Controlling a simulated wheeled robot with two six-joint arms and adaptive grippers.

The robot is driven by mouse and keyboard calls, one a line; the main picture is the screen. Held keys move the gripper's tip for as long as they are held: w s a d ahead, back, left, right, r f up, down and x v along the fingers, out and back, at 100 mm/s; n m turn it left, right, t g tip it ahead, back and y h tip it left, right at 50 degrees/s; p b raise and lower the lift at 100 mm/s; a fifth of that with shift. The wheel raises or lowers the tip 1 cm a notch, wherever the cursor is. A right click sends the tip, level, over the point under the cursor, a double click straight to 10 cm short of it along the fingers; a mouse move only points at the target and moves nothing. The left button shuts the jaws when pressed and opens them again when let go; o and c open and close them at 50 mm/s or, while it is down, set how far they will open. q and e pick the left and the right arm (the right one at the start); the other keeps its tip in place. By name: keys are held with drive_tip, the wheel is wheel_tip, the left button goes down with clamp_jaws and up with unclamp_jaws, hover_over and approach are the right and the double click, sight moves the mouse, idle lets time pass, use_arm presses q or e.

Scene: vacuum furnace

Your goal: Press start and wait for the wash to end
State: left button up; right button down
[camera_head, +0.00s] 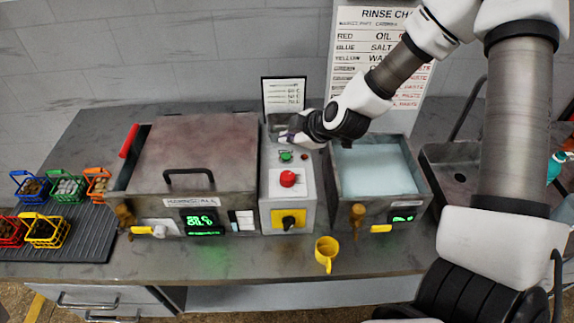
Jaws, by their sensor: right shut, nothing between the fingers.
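The control box (263,190) stands mid-counter, with a green button (286,156) near its top. A red mushroom knob (288,179) and a black rotary switch on a yellow plate (289,220) sit below. My right gripper (285,138) is shut and empty, at the top of the box just above the green button; I cannot tell whether it touches anything. The washer tank (199,135) on the left has its lid down, with a dark handle (189,173). Its display (203,223) glows green with small text. My left gripper is out of view.
An open basin (375,170) of pale liquid stands right of the box, under my right arm. A yellow cup (326,254) is near the counter's front edge. Several coloured wire baskets (46,231) stand at the left. A sink (452,170) is at the right.

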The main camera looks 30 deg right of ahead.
sight(287, 157)
drive_tip(key=f, duration=0.1)
drive_tip(key=f+b, duration=0.1)
drive_tip(key=shift+w+f, duration=0.2)
drive_tip(key=shift+f, duration=0.2)
drive_tip(key=shift+w+f, duration=0.15)
drive_tip(key=shift+f, duration=0.1)
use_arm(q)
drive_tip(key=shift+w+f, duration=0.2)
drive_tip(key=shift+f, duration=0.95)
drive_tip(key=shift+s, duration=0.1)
use_arm(e)
drive_tip(key=shift+s+r, duration=0.15)
drive_tip(key=shift+s, duration=0.1)
drive_tip(key=shift+w, duration=0.15)
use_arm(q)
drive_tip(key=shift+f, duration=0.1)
use_arm(e)
drive_tip(key=shift+f, duration=0.5)
